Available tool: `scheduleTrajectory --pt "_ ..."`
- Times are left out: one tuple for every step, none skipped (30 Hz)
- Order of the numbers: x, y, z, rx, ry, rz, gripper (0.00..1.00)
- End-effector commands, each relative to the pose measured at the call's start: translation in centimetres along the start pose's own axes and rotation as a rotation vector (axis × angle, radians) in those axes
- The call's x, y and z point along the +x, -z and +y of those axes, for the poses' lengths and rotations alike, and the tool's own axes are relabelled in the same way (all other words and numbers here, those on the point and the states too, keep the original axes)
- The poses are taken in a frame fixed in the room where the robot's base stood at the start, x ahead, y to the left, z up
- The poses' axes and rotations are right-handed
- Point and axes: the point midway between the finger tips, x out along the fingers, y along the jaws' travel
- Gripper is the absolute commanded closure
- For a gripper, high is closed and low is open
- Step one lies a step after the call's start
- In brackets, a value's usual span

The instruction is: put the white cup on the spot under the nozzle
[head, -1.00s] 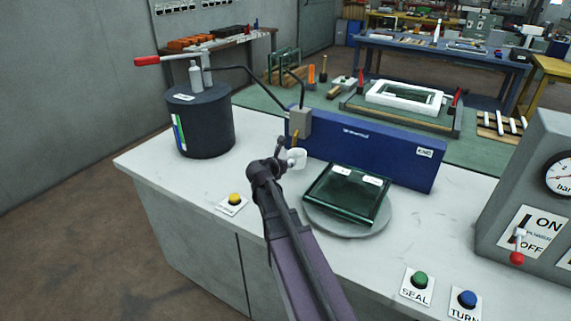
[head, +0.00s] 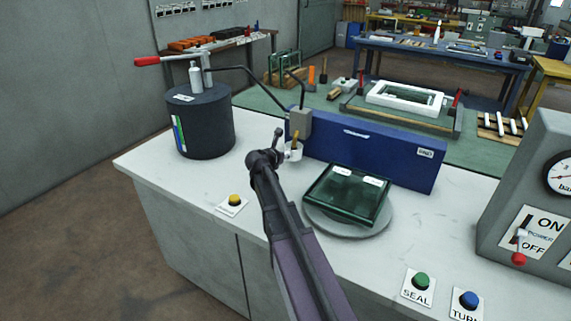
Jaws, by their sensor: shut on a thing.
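The small white cup (head: 294,153) is at the end of my arm, in front of the blue panel. It is partly covered by my gripper. My gripper (head: 281,151) is shut on the cup at its left side. The brass-coloured nozzle (head: 296,138) hangs from a grey block (head: 300,121) at the panel's left end. In the picture the nozzle tip is just above the cup's mouth and overlaps it. The spot under the nozzle is hidden. I cannot tell whether the cup touches the worktop.
The blue panel (head: 365,155) stands close behind the cup. A dark green glass unit (head: 345,194) lies on a round grey turntable (head: 384,218) to the right. A dark drum (head: 203,125) stands left. A yellow button (head: 234,200) is at the front left.

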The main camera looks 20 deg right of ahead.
Motion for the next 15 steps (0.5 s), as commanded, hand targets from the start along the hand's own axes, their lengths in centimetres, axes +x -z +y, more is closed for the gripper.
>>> scheduleTrajectory --pt "0.3 0.8 0.0 0.000 0.000 0.000 1.00" --pt "0.4 1.0 -0.1 0.000 0.000 0.000 1.00" --pt "0.5 1.4 -0.1 0.000 0.000 0.000 1.00" --pt "0.6 1.6 -0.1 0.000 0.000 0.000 1.00" --pt "0.7 1.9 -0.1 0.000 0.000 0.000 1.00" --pt "0.8 2.2 -0.1 0.000 0.000 0.000 1.00" --pt "0.9 2.4 -0.1 0.000 0.000 0.000 1.00" --pt "1.0 2.6 -0.1 0.000 0.000 0.000 1.00" --pt "1.1 2.8 -0.1 0.000 0.000 0.000 1.00" --pt "1.1 3.0 -0.1 0.000 0.000 0.000 1.00" --pt "1.2 3.1 -0.1 0.000 0.000 0.000 1.00" --pt "1.2 3.2 -0.1 0.000 0.000 0.000 1.00" --pt "1.3 3.3 -0.1 0.000 0.000 0.000 1.00" --pt "1.3 3.3 -0.1 0.000 0.000 0.000 1.00" --pt "1.3 3.3 -0.1 0.000 0.000 0.000 1.00"
